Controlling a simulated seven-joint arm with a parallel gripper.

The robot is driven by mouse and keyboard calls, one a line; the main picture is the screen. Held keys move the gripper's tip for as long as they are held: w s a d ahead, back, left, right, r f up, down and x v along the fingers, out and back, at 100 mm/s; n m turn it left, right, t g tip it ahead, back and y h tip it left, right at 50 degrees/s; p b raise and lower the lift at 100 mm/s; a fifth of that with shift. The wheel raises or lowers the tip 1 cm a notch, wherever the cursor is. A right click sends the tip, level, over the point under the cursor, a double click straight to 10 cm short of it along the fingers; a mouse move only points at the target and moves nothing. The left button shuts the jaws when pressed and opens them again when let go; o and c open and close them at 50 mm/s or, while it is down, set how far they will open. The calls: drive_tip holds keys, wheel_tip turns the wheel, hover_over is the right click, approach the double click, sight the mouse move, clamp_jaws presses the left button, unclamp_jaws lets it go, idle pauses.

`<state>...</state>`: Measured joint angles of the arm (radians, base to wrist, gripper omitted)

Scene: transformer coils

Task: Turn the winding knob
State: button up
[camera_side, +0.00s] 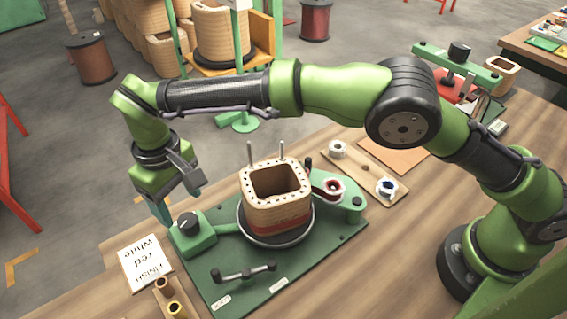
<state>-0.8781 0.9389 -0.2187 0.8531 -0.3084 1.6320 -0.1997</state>
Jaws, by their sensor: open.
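The winding knob (188,221) looks to be the black dial on top of a small green box (194,238) at the left of the green winding plate (240,292). A square tan coil (276,190) with a red band of winding sits upright on a dark round turntable (245,232) in the middle of the plate. My gripper (166,212) points down just left of and behind the knob, apart from it as far as I can see. Its jaws are open and nothing shows between them. Its fingertips are partly hidden behind the green box.
A black two-ended handle (245,273) stands at the plate's front. A white card (145,262) and wooden pegs (170,298) lie left of it. A wooden board with wire spools (386,187) is at the right. The tabletop (350,270) right of the plate is clear.

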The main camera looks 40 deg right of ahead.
sight(188, 218)
drive_tip(key=shift+f, duration=2.6)
drive_tip(key=c, duration=1.1)
drive_tip(key=shift+o, duration=0.2)
drive_tip(key=shift+m, duration=0.3)
drive_tip(key=m, duration=0.5)
drive_tip(key=shift+d+m, duration=0.1)
drive_tip(key=shift+m, duration=0.2)
drive_tip(key=m, duration=0.6)
drive_tip(key=shift+d, duration=0.1)
drive_tip(key=shift+m, duration=0.3)
